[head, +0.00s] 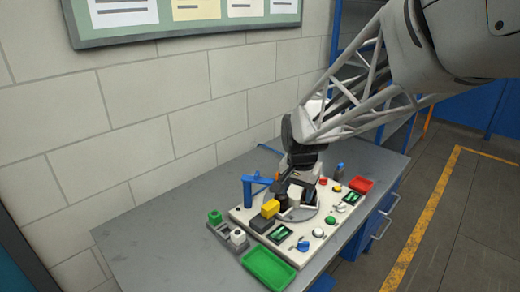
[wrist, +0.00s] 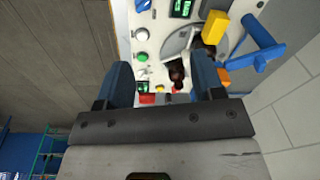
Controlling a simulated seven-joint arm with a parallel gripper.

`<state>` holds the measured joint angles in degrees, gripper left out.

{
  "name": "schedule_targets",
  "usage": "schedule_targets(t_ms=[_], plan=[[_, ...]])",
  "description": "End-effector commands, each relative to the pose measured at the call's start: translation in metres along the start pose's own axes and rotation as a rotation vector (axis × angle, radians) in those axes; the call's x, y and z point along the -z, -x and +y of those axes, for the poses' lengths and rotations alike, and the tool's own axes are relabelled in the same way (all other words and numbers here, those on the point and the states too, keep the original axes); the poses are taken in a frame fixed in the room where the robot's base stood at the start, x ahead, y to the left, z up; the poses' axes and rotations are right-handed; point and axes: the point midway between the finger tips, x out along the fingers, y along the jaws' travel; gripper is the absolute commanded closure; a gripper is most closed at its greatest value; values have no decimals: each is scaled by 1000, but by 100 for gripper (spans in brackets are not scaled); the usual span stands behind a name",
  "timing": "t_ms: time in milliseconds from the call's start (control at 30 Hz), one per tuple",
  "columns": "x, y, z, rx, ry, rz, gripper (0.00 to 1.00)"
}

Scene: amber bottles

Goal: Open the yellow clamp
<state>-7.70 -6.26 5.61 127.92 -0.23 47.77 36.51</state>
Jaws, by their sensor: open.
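A yellow block-shaped part (head: 270,208) sits on a dark base on the white board; I take it for the yellow clamp, but cannot tell its open or shut state. A dark brown object (wrist: 177,75) shows between the fingers.
A blue post with an arm (head: 250,190) stands at the board's left edge. The white board (head: 290,253) holds several buttons and small screens. A green tray (head: 269,270) lies in front and a red tray (head: 361,185) at right. The grey table (head: 165,235) is clear at left.

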Motion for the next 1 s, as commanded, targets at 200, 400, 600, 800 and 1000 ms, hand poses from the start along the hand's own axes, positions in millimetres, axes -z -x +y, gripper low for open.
schedule_targets(t_ms=[200,400,600,800,1000], plan=[[23,-31,-35,-15,-77,-23,38],[41,-61,-66,-29,-148,-39,38],[55,-93,-96,-45,-217,-54,38],[64,-116,-115,-55,-267,-62,38],[67,-124,-122,-59,-285,-64,38]])
